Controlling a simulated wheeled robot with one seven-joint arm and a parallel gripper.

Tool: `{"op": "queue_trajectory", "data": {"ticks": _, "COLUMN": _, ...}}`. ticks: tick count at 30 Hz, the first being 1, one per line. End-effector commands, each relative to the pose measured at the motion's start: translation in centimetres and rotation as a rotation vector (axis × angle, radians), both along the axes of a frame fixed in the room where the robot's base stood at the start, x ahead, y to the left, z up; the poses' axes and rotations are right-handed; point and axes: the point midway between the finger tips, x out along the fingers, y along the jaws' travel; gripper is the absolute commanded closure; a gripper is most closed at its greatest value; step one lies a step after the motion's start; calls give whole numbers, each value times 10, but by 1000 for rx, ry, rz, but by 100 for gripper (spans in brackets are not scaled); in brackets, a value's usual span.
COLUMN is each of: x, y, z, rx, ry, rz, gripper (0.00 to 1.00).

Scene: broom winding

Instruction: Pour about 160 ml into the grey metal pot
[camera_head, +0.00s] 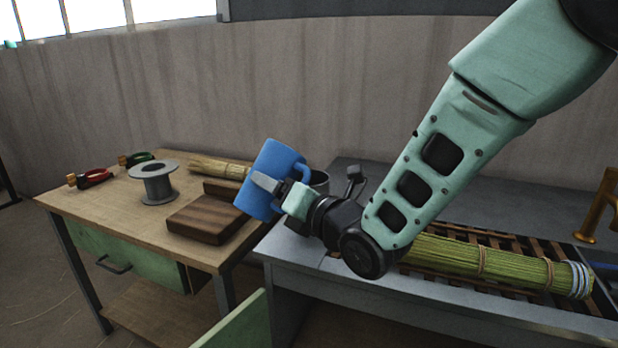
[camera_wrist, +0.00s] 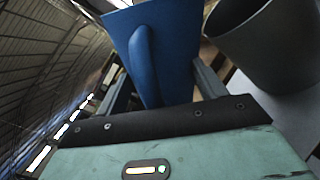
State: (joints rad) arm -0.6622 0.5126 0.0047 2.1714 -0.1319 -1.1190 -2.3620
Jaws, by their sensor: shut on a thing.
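My gripper (camera_head: 268,184) is shut on a blue jug (camera_head: 272,163) and holds it up above the gap between the wooden table and the grey bench. The jug is tilted, with its top leaning right in the head view. In the wrist view the jug (camera_wrist: 172,50) sits between my two fingers, with its handle facing the camera. The grey metal pot (camera_head: 320,180) stands on the bench just behind my gripper, partly hidden by it. In the wrist view the pot (camera_wrist: 265,50) is close to the right of the jug, apart from it.
A bound straw bundle (camera_head: 460,258) lies on a slatted rack on the grey bench (camera_head: 400,307).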

Motion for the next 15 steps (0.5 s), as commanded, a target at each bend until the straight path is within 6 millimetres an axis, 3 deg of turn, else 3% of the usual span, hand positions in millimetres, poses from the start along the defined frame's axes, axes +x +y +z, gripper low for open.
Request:
{"op": "queue_trajectory", "data": {"ticks": 8, "x": 0, "y": 1, "z": -9, "rx": -46, "ry": -51, "rz": 1, "gripper": 65}}
{"op": "queue_trajectory", "data": {"ticks": 15, "x": -6, "y": 6, "z": -32, "rx": -127, "ry": -130, "rz": 2, "gripper": 65}}
